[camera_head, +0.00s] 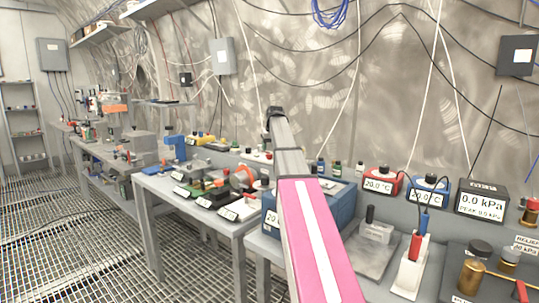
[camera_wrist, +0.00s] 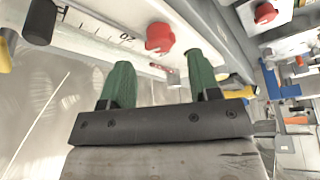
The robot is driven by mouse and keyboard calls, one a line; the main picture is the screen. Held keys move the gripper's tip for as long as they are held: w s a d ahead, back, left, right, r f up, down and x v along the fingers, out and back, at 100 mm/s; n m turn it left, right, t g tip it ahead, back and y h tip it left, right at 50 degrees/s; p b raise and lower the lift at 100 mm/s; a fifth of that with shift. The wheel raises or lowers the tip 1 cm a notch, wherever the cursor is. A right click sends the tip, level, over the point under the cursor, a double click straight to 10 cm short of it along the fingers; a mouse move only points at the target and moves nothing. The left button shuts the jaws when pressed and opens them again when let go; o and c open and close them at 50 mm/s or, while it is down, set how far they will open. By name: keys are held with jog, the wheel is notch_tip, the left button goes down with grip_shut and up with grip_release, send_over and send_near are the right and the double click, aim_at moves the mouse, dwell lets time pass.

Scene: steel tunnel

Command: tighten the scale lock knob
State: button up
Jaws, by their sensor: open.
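In the wrist view a red knob (camera_wrist: 160,38) sits on a pale panel with scale marks and a number (camera_wrist: 126,38). I take it for the scale lock knob, though no label confirms it. My gripper (camera_wrist: 160,75) has two green fingers, spread apart and empty. The knob appears beyond the fingertips, roughly between them, with a visible gap. A small red-and-grey piece (camera_wrist: 165,69) shows between the fingers. In the head view my gripper (camera_head: 275,112) is a small dark shape at the arm's far end; its fingers and the knob cannot be made out there.
A second red knob (camera_wrist: 265,12) and a black cylinder (camera_wrist: 40,22) flank the panel in the wrist view. A yellow part (camera_wrist: 238,92) lies close to the right finger. In the head view, benches crowded with instruments line the wall; the grated floor (camera_head: 100,235) is clear at left.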

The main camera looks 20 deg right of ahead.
aim_at(269, 156)
jog(key=shift+x, duration=2.2)
jog(key=c, duration=0.9)
